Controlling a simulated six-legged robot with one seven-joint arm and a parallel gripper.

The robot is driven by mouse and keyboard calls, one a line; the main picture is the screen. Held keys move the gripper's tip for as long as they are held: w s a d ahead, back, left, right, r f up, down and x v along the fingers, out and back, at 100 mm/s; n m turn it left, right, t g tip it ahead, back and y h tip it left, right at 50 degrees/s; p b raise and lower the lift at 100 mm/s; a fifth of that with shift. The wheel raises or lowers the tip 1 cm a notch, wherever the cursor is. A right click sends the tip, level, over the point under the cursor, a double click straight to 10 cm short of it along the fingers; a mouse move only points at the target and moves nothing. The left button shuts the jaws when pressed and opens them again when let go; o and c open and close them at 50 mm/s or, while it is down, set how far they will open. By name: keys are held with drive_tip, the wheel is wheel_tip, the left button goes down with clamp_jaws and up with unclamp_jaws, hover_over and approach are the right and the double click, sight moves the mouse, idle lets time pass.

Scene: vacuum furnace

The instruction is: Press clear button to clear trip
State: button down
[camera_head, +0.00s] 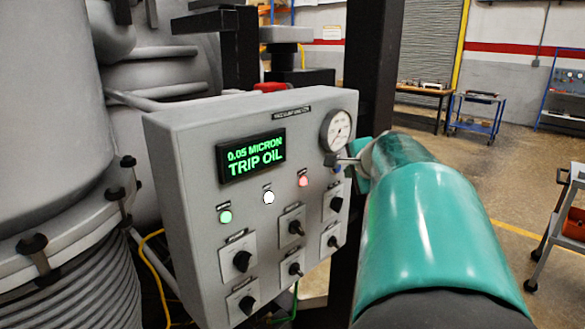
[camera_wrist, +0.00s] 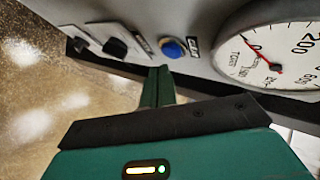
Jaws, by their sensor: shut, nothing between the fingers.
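The grey control panel (camera_head: 190,160) has a display (camera_head: 250,155) reading "0.05 MICRON TRIP OIL" in green. A blue button (camera_wrist: 173,47) sits beside the round gauge (camera_wrist: 270,50) in the wrist view; its small label is hard to read. In the head view the blue button is mostly hidden by my gripper (camera_head: 342,161). My gripper (camera_wrist: 158,75) is shut and empty, its tip close in front of the panel near the blue button. I cannot tell whether it touches. Green (camera_head: 225,217), white (camera_head: 268,197) and red (camera_head: 303,181) buttons are in a row to the left.
Several black knobs (camera_head: 243,261) stick out of the panel below the buttons. A dark post (camera_head: 372,70) stands behind the panel's right side. The large grey furnace body (camera_head: 45,120) is at left. Open floor with a blue cart (camera_head: 475,115) lies at the back right.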

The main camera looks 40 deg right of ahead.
idle(0.4)
drive_tip(key=shift+w, duration=0.4)
drive_tip(key=shift+w+a, duration=0.1)
drive_tip(key=shift+w, duration=0.3)
idle(0.6)
drive_tip(key=shift+s, duration=0.8)
drive_tip(key=shift+s+d, duration=0.15)
drive_tip(key=shift+s, duration=1.1)
drive_tip(key=shift+s+d, duration=0.15)
drive_tip(key=shift+s, duration=1.1)
